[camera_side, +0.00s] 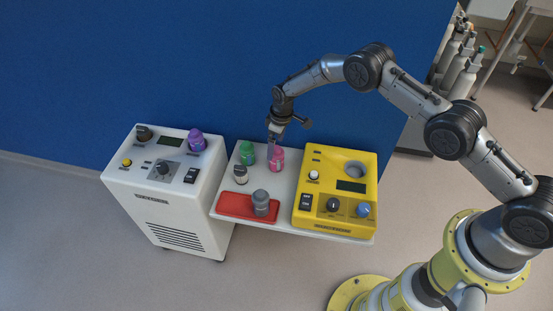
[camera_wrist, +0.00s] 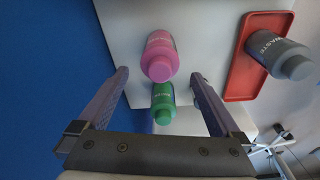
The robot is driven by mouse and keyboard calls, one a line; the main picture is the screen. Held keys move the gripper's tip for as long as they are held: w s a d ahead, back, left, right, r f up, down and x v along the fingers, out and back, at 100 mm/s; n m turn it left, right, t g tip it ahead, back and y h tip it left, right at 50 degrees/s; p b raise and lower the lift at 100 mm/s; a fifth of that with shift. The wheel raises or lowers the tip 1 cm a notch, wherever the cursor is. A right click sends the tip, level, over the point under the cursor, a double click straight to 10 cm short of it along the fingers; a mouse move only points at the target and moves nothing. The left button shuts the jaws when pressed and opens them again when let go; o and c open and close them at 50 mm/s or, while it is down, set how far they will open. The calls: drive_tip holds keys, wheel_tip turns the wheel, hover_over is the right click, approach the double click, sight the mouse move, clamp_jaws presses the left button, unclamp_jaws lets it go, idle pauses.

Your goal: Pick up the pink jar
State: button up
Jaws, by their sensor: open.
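The pink jar (camera_side: 278,162) stands upright on the white shelf (camera_side: 284,190), near its back edge. My gripper (camera_side: 272,137) is open and points down at the pink jar's top, slightly to the left. In the wrist view, the pink jar (camera_wrist: 159,48) shows its lid between and just beyond the open fingertips (camera_wrist: 160,75). No finger visibly touches it, and I cannot tell whether the tips reach down beside its lid. The green jar (camera_side: 246,155) stands close to its left; in the wrist view, the green jar (camera_wrist: 163,98) shows between the fingers.
A grey jar (camera_side: 260,205) stands on a red tray (camera_side: 233,206) at the shelf's front. A dark-capped white jar (camera_side: 240,176) stands behind the tray. A yellow device (camera_side: 316,187) is to the right. A blue wall (camera_side: 190,60) stands behind.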

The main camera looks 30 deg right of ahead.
sight(276, 155)
drive_tip(key=shift+w+f, duration=0.1)
drive_tip(key=shift+f, duration=3.05)
drive_tip(key=c, duration=1.5)
drive_tip(key=shift+r, duration=0.15)
